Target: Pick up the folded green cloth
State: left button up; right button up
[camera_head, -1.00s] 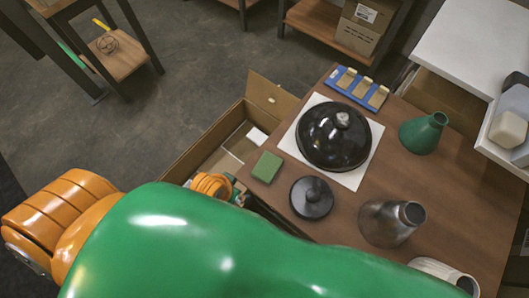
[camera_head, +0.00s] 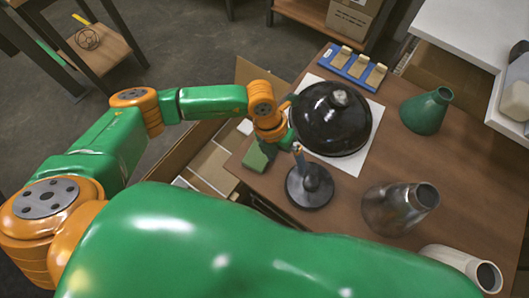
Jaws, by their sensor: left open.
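The folded green cloth (camera_head: 255,158) lies on the brown table near its left edge, a small green block shape. Its upper right part is hidden by my left gripper. My left gripper (camera_head: 284,152) comes in from the left, pointing down, with its jaws open. It is just right of and over the cloth's edge, between the cloth and the black dome. I cannot tell whether it touches the cloth. My right gripper is not in view.
A black dome (camera_head: 330,118) sits on a white sheet (camera_head: 371,137). A dark round base (camera_head: 310,188) is close by the gripper. A green shade (camera_head: 426,111), a metal shade (camera_head: 400,207) and a white shade (camera_head: 466,266) stand to the right. An open box (camera_head: 213,165) lies left of the table.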

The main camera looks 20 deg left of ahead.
aim_at(258, 155)
pick_arm(q)
jog(key=w+a+y, duration=0.1)
jog(key=a, duration=0.1)
jog(key=w+a+y, duration=0.1)
jog(key=a, duration=0.2)
jog(key=w+a+f+t+y, duration=0.1)
jog(key=a, duration=0.1)
jog(key=shift+w+a, duration=0.15)
jog(key=shift+a, duration=0.15)
jog(key=f, duration=0.1)
jog(key=f+p, duration=0.1)
jog(key=f, duration=0.1)
jog(key=shift+s+a+f+y+p, duration=0.2)
jog(key=shift+s+f+y+p, duration=0.1)
jog(key=shift+s+f+y, duration=0.1)
notch_tip(258, 155, down, 3)
jog(key=shift+w+r, duration=0.1)
jog(key=c, duration=1.1)
jog(key=shift+r+b, duration=0.3)
jog(key=shift+r, duration=0.25)
jog(key=w+a+r+b, duration=0.2)
jog(key=w+r, duration=0.2)
jog(key=w+a+r+b, duration=0.2)
jog(key=w+a+r, duration=0.1)
jog(key=r, duration=0.1)
jog(key=w+a+r+b, duration=0.2)
jog(key=w+r+b, duration=0.1)
jog(key=w+r, duration=0.1)
jog(key=shift+w+a, duration=0.25)
jog(key=shift+w, duration=0.1)
